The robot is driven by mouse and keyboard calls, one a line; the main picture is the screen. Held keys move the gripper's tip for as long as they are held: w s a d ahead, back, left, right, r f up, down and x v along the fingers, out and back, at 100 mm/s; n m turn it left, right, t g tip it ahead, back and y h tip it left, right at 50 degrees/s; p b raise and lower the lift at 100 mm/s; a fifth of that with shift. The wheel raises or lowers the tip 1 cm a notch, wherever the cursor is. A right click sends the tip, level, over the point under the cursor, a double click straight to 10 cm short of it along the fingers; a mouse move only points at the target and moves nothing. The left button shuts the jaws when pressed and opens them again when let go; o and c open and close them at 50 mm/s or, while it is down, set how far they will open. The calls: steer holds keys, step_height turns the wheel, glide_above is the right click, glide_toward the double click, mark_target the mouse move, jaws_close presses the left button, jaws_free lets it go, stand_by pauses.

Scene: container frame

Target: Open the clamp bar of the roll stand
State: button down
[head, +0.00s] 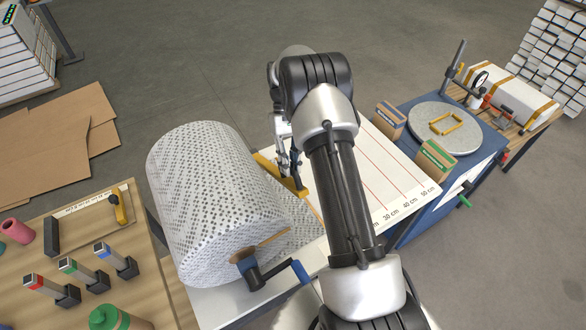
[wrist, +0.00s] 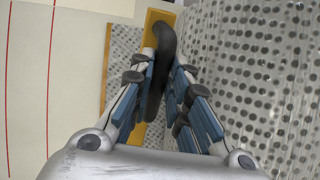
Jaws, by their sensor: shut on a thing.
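The roll stand holds a big roll of patterned bubble film (head: 215,200). Its yellow clamp bar (head: 266,163) lies beside the roll, across the film's flat end, and is partly hidden by my gripper. In the wrist view the yellow clamp bar (wrist: 157,15) carries a black curved handle (wrist: 164,38). My gripper (wrist: 164,70) is shut on this handle, with blue-padded fingers on both sides of it. In the head view my gripper (head: 290,165) is at the bar, partly covered by my arm. Whether the bar presses on the film cannot be told.
A white measuring board (head: 385,175) with red lines lies right of the bar. A blue cart (head: 445,175) with a round grey plate stands further right. A wooden bench (head: 125,260) with stamps and a yellow-handled tool stands left of the roll. Cardboard (head: 50,130) lies on the floor.

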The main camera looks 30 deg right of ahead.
steer(key=shift+w+r+g+p, duration=0.35)
steer(key=shift+w+r, duration=0.2)
steer(key=shift+r, duration=0.1)
steer(key=c, duration=1.5)
jaws_free()
steer(key=shift+c, duration=0.2)
steer(key=v, duration=0.7)
steer(key=shift+r, duration=0.2)
steer(key=shift+w, duration=0.15)
